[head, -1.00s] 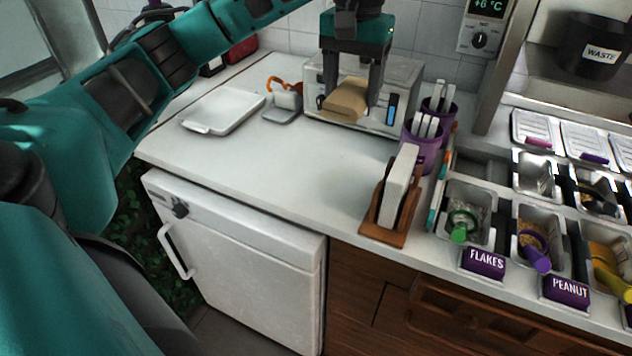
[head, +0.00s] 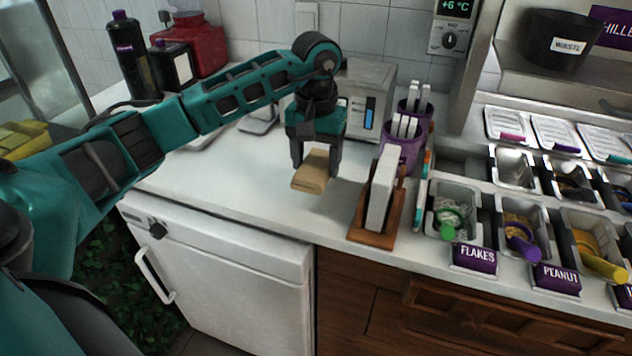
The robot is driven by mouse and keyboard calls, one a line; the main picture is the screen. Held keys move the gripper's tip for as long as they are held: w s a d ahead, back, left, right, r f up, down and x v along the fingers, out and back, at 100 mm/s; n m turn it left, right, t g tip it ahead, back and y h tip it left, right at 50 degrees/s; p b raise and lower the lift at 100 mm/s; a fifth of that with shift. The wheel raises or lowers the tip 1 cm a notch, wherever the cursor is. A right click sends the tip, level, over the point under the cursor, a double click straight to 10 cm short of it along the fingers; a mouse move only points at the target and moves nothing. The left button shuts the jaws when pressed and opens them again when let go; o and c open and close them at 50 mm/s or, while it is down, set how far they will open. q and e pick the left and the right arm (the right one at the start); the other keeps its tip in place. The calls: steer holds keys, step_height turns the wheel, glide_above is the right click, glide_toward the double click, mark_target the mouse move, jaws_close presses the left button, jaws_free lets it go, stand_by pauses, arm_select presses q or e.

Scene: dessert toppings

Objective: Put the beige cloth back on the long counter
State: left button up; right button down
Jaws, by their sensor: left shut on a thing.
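The beige cloth (head: 311,172) is a small folded pad between the fingers of my left gripper (head: 315,165). The gripper points down and is shut on the cloth. It holds the cloth over the white top of the long counter (head: 240,197), left of the wooden napkin holder. Whether the cloth's underside touches the counter I cannot tell. My right gripper is not in view.
A wooden holder with white napkins (head: 380,195) stands close on the right. Purple cups (head: 402,150) and a metal appliance (head: 368,85) are behind. Topping pans (head: 455,215) line the right. The counter's front left is clear.

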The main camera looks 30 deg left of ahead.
arm_select(q)
steer(key=shift+f, duration=2.75)
steer(key=shift+f+b, duration=0.15)
steer(key=shift+b, duration=0.15)
steer(key=o, duration=0.9)
